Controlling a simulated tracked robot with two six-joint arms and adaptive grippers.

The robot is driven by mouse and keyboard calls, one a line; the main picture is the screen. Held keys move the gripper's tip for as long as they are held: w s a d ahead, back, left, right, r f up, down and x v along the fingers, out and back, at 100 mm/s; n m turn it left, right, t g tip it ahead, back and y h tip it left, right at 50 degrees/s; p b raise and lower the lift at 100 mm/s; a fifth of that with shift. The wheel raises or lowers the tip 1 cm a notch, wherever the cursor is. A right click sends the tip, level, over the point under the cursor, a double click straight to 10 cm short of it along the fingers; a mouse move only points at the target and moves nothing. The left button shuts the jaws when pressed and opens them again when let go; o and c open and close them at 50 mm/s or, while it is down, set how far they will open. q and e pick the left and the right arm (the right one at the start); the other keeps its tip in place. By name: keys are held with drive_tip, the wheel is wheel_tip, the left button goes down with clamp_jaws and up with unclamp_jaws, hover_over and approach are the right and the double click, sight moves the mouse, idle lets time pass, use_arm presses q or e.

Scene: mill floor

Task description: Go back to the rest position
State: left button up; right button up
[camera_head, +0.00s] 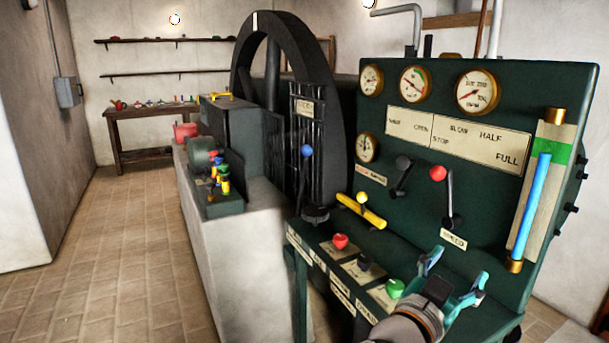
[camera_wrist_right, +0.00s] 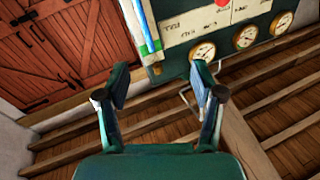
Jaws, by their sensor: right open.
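My right gripper (camera_head: 456,277) is in the lower right of the head view, open and empty, in front of the green control panel (camera_head: 470,130). It shows from behind in the right wrist view (camera_wrist_right: 158,95), its two fingers spread apart with nothing between them. The panel's gauges also show upside down at the top of the wrist view. The red-knobbed lever (camera_head: 440,190) and the black-knobbed lever (camera_head: 401,174) stand on the panel face, left of and above the gripper. My left gripper is not in view.
A green push knob (camera_head: 395,288), a black one (camera_head: 364,262) and a red one (camera_head: 340,241) sit on the ledge beside my right gripper. A yellow handle (camera_head: 369,216) and a blue-knobbed lever (camera_head: 306,152) stand farther left. The tiled floor (camera_head: 110,260) at left is clear.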

drive_tip(key=w+a+f+n+t+y+p, duration=0.25)
drive_tip(key=w+f+n+y, duration=0.4)
drive_tip(key=f, duration=0.55)
drive_tip(key=s+a+f+n+g+y+p, duration=0.1)
drive_tip(key=s+a+f+g+y+p, duration=0.15)
drive_tip(key=f, duration=0.55)
drive_tip(key=s+a+f+n+g+y+p, duration=0.1)
drive_tip(key=a+f+g+y, duration=0.15)
drive_tip(key=f, duration=0.55)
drive_tip(key=s+a+f+g+y+p, duration=0.1)
drive_tip(key=s+f+g, duration=0.4)
drive_tip(key=s, duration=0.7)
drive_tip(key=s+a+f+g+y+p, duration=0.2)
drive_tip(key=s+f+g+y, duration=0.3)
drive_tip(key=s+f, duration=0.5)
drive_tip(key=s+a+n, duration=0.1)
drive_tip(key=s, duration=0.1)
drive_tip(key=shift+s+p, duration=0.3)
